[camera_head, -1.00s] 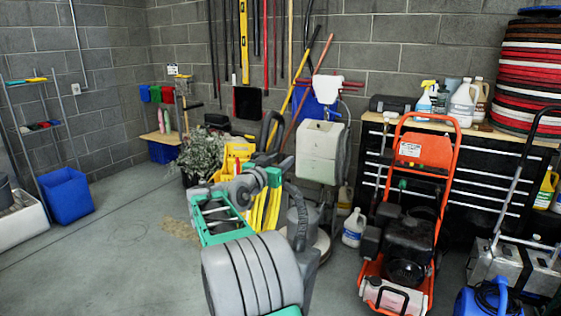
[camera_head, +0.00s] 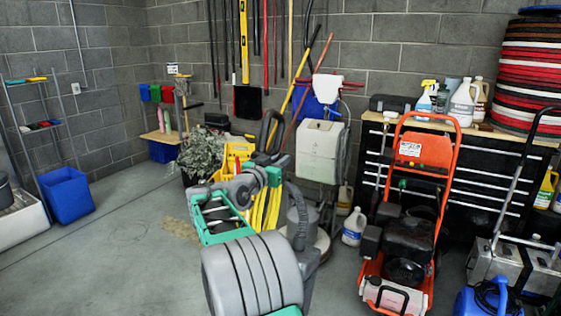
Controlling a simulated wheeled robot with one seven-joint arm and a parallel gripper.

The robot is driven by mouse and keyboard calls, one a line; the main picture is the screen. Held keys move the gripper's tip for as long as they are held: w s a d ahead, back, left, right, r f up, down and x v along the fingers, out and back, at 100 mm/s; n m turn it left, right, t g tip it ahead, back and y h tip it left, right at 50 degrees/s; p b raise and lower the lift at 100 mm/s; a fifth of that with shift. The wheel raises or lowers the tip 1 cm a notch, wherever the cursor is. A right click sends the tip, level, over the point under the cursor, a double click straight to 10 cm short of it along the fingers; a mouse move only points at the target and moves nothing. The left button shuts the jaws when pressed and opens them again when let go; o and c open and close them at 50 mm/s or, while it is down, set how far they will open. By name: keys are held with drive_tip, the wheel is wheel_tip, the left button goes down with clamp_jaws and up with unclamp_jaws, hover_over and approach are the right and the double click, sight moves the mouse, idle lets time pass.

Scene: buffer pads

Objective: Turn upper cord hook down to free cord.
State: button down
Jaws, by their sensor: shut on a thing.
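My arm reaches from the bottom middle to the bundle of yellow cord (camera_head: 266,207), which hangs in long loops at the floor machine. My gripper (camera_head: 272,159) is a small dark shape beyond the green wrist ring, at the top of the cord. It is shut on the upper cord hook. The hook itself is hidden by the gripper and wrist, so its angle cannot be told. The machine's white tank (camera_head: 320,150) stands just right of the gripper.
An orange-framed machine (camera_head: 447,160) and a black drawer chest (camera_head: 492,180) stand to the right.

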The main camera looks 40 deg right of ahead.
drive_tip(key=shift+r+p, duration=0.1)
drive_tip(key=shift+p, duration=0.2)
drive_tip(key=shift+d+r+y+p, duration=0.25)
drive_tip(key=shift+y+p, duration=0.55)
drive_tip(key=shift+p, duration=0.4)
drive_tip(key=y+p, duration=0.1)
drive_tip(key=p, duration=0.2)
drive_tip(key=g+y+p, duration=0.1)
drive_tip(key=y+p, duration=0.1)
drive_tip(key=p, duration=0.1)
drive_tip(key=shift+w+d, duration=0.1)
drive_tip(key=shift+d, duration=0.25)
drive_tip(key=y+p, duration=0.2)
drive_tip(key=p, duration=0.1)
drive_tip(key=g+y+p, duration=0.1)
drive_tip(key=p, duration=0.1)
drive_tip(key=shift+d+f, duration=0.25)
drive_tip(key=shift+w+d+f+g+y+p, duration=0.1)
drive_tip(key=shift+f+g+y+p, duration=0.4)
drive_tip(key=shift+y+p, duration=1.4)
drive_tip(key=shift+s+d+f+g+y+p, duration=0.1)
drive_tip(key=shift+f+g+y+p, duration=0.45)
drive_tip(key=shift+p, duration=2.35)
drive_tip(key=shift+w+f+g+y+p, duration=0.1)
drive_tip(key=shift+f+g+y+p, duration=0.35)
drive_tip(key=shift+y+p, duration=1.65)
drive_tip(key=shift+f+h+p, duration=0.2)
drive_tip(key=shift+h+p, duration=0.1)
drive_tip(key=shift+h, duration=0.05)
